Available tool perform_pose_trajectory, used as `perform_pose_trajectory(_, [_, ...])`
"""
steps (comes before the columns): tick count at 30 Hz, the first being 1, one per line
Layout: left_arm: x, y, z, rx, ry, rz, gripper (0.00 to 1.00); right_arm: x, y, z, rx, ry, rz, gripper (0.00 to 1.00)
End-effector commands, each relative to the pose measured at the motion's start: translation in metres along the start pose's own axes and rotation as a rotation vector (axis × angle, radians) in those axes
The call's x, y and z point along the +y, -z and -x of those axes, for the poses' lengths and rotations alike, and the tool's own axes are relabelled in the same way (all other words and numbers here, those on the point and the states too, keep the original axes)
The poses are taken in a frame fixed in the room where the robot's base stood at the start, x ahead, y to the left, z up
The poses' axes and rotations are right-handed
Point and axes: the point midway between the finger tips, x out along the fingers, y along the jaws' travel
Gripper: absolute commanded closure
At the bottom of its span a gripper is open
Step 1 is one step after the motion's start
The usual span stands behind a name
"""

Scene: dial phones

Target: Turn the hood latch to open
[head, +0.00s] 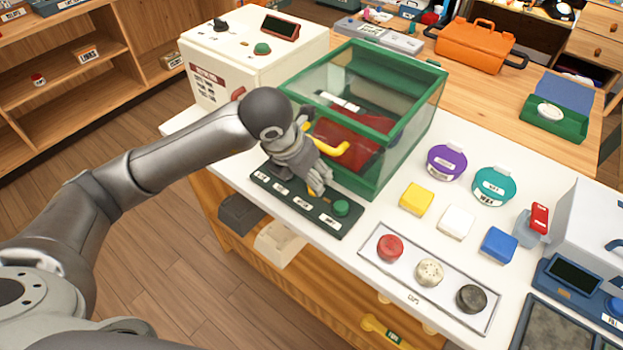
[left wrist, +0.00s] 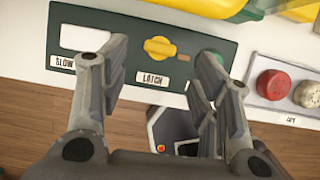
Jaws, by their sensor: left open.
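The hood (head: 400,125) is a clear box with a green frame on the white counter, with a yellow handle (head: 335,147) and a dark red thing inside. In front of it lies a dark green control panel (head: 265,182). In the left wrist view the panel (left wrist: 120,30) carries a yellow knob (left wrist: 159,48) above a label reading LATCH; its bar lies roughly level across the picture.
A green button (head: 341,208) sits at the panel's right end. A plate with red, cream and black buttons (head: 430,273) lies to the right, with yellow, white and blue blocks (head: 456,222) behind it. A white box (head: 240,50) stands left of the hood.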

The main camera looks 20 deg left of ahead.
Motion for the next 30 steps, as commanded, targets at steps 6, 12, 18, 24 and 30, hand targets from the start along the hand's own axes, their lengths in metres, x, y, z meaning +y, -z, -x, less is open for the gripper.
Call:
perform_pose_trajectory(6, [0.000,-0.001,0.044,-0.003,-0.001,-0.002,0.43,-0.001,0.000,0.000,0.000,0.001,-0.001,0.60])
perform_pose_trajectory(12, [0.000,0.000,0.063,0.000,0.000,-0.001,0.43,-0.001,0.000,0.000,0.000,0.001,-0.001,0.60])
perform_pose_trajectory(18, [0.000,0.001,0.065,0.002,0.000,0.000,0.43,-0.001,0.000,0.000,0.000,0.001,-0.001,0.60])
perform_pose_trajectory(24, [0.000,0.001,0.065,0.001,0.000,0.000,0.43,-0.001,0.000,0.000,0.000,0.001,-0.001,0.60])
perform_pose_trajectory(30, [-0.006,0.001,0.064,-0.001,0.023,-0.006,0.43,-0.001,0.000,0.000,0.000,0.001,-0.001,0.60])
